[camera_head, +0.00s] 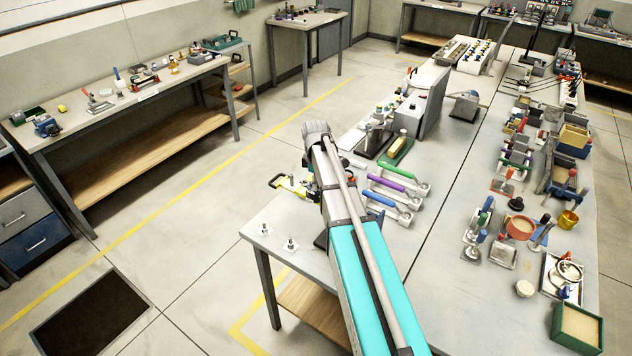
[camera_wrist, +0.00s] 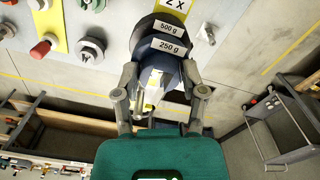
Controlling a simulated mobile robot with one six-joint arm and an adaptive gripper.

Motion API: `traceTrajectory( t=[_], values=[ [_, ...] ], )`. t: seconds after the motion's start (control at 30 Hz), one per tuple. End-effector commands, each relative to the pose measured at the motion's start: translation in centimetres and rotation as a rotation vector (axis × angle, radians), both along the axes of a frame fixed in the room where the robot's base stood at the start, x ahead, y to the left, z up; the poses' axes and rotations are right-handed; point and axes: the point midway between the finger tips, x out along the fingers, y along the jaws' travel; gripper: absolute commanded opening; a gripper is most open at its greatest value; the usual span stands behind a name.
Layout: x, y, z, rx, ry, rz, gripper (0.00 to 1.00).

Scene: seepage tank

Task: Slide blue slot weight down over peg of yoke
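In the wrist view, a dark blue slot weight (camera_wrist: 172,80) sits between the fingers of my gripper (camera_wrist: 159,72). The fingertips appear to press on its two sides. A white label reading 250 g (camera_wrist: 173,46) shows at its upper edge. Just beyond it is a darker round piece labelled 500 g (camera_wrist: 171,27), close to or against the blue weight; I cannot tell if they touch. A pale slot or stem with a small yellow mark shows in the blue weight's middle. The yoke's peg cannot be made out clearly.
In the wrist view, a panel with a red knob (camera_wrist: 41,49) and grey round fittings (camera_wrist: 91,51) lies at upper left, close to the weights. The head view shows a crowded workbench (camera_head: 455,250) on the right and open floor on the left.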

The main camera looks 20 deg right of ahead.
Motion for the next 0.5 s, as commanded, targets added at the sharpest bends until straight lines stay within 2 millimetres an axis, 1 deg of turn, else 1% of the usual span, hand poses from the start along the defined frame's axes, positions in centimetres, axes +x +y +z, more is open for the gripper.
traceTrajectory(
  t=[0.03, 0.13, 0.17, 0.5],
  values=[
    [0.0, 0.0, 0.04, 0.0, 0.0, 0.0, 0.69],
    [0.0, 0.0, 0.04, 0.0, 0.0, 0.0, 0.87],
    [0.0, 0.0, 0.04, 0.0, 0.0, 0.0, 0.9],
    [0.0, 0.0, 0.03, 0.0, 0.0, 0.0, 0.9]
  ],
)
